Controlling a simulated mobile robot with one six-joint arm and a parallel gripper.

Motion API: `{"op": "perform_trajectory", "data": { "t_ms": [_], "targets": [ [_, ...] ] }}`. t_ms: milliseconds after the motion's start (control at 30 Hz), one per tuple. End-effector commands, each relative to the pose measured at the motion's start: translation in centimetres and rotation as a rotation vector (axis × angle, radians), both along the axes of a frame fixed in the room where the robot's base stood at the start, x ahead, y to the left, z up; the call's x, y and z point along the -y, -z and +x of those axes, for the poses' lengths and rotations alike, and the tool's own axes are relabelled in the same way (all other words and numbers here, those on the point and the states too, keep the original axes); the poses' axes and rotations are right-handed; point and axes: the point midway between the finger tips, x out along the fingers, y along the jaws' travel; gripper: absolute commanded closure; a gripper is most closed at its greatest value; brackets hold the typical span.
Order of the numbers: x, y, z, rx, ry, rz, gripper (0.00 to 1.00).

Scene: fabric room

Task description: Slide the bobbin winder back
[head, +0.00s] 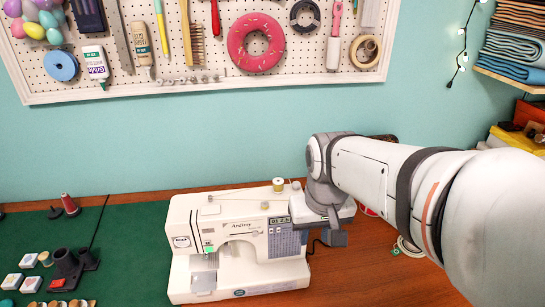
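A white sewing machine (240,235) stands on the table, with a small display and printed panel on its front. A yellowish thread spool (278,184) stands upright on its top. A small pale nub (296,186) shows just right of the spool at the machine's top right; it may be the bobbin winder, but it is too small to tell. My gripper (335,238) is at the machine's right end, pointing down, its dark fingers close to the body. My gripper and wrist hide part of that end. I cannot tell whether the fingers touch anything or are open.
A green mat (130,230) covers the table's left side, with spools (70,205), small boxes (30,285) and a dark holder (68,268). Brown wood (360,280) is bare at front right. A cable and ring lie right of my gripper. A pegboard (200,50) hangs behind.

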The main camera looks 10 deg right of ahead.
Motion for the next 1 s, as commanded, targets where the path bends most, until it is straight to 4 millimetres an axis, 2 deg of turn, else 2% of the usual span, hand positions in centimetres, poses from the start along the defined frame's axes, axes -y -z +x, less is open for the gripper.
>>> {"op": "perform_trajectory", "data": {
  "t_ms": [33,200,300,433,567,800,1000],
  "targets": [
    [0.0,-1.8,1.7,-0.024,-0.001,0.000,0.69],
    [-0.1,-4.9,6.8,-0.095,-0.001,0.001,0.69],
    [-0.1,-5.8,9.1,-0.128,-0.001,0.002,0.69],
    [-0.1,-6.3,10.8,-0.152,-0.002,0.002,0.69],
    [-0.1,-5.5,11.2,-0.161,-0.002,0.002,0.69],
    [-0.2,-1.7,11.1,-0.163,-0.003,0.002,0.69],
    [-0.2,0.8,11.1,-0.160,-0.003,0.002,0.69]
  ]
}}
